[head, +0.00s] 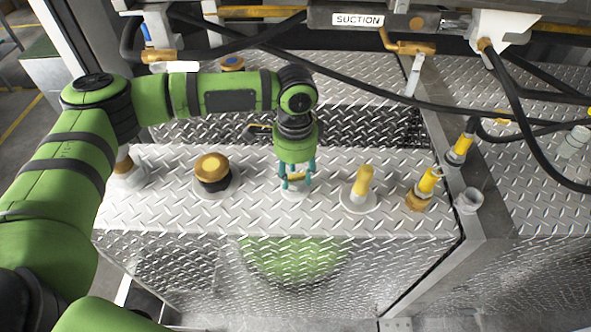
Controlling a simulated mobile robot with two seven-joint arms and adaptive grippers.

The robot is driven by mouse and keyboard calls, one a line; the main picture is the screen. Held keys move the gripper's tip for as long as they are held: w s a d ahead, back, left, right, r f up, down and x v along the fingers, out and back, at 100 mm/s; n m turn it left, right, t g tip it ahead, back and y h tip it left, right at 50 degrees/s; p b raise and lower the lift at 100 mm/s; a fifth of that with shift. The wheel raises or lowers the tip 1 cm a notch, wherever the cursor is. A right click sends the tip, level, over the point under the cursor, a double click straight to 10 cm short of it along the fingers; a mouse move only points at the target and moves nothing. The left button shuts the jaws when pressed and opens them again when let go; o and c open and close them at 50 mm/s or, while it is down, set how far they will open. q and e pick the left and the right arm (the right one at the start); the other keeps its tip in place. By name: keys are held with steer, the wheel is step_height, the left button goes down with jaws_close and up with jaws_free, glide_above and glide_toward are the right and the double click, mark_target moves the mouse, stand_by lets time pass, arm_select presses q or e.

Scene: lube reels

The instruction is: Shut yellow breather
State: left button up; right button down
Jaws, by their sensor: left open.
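My left gripper (297,180) points down over the diamond-plate top. Its teal fingers are open on either side of a small fitting with a yellow part (296,177) on a pale round base. The fingers partly hide this fitting, and I cannot tell whether they touch it. To its right, a yellow upright handle (364,180) stands on a round white flange. Further right is a yellow-and-brass fitting (428,182). I cannot tell for certain which yellow part is the breather. My right gripper is not in view.
A black cap with a brass top (212,169) stands left of the gripper. A yellow hose fitting (461,148) sits at the right edge. Black hoses cross above, below a SUCTION label (357,20). The plate's front strip is clear.

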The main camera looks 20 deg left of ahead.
arm_select(q)
steer(key=shift+w, duration=0.1)
steer(key=c, duration=0.8)
jaws_close()
steer(key=m+p, duration=0.1)
steer(key=p, duration=0.1)
steer(key=m+p, duration=0.1)
steer(key=shift+r+p, duration=0.25)
steer(key=shift+p, duration=0.1)
steer(key=shift+f+m+p, duration=0.2)
steer(key=shift+m+p, duration=0.15)
steer(key=shift+m, duration=0.05)
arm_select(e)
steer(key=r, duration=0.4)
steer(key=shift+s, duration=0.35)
arm_select(q)
steer(key=o, duration=0.8)
jaws_free()
